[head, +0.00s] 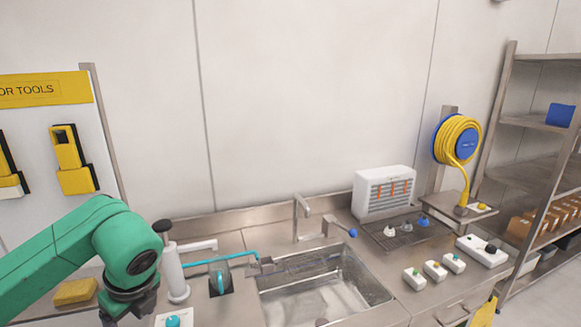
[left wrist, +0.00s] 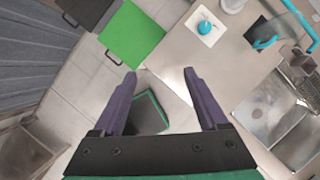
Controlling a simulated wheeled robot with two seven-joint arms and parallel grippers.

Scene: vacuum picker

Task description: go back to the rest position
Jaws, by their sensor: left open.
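My left arm comes in from the left in the head view, its green wrist above the left end of the steel counter, with the gripper (head: 128,300) pointing down and mostly cut off. In the left wrist view my left gripper (left wrist: 160,98) shows two dark purple fingers spread wide apart. Nothing is between the fingertips; the counter's edge and floor lie below them. My right gripper is in neither view.
The counter (head: 400,290) holds a sink (head: 320,300), a white pump bottle (head: 174,275), a teal-handled tool (head: 219,278) and several small knobbed blocks (head: 434,270). A yellow sponge (head: 75,291) lies by my arm. A green panel (left wrist: 131,34) shows below. Shelves (head: 540,125) stand right.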

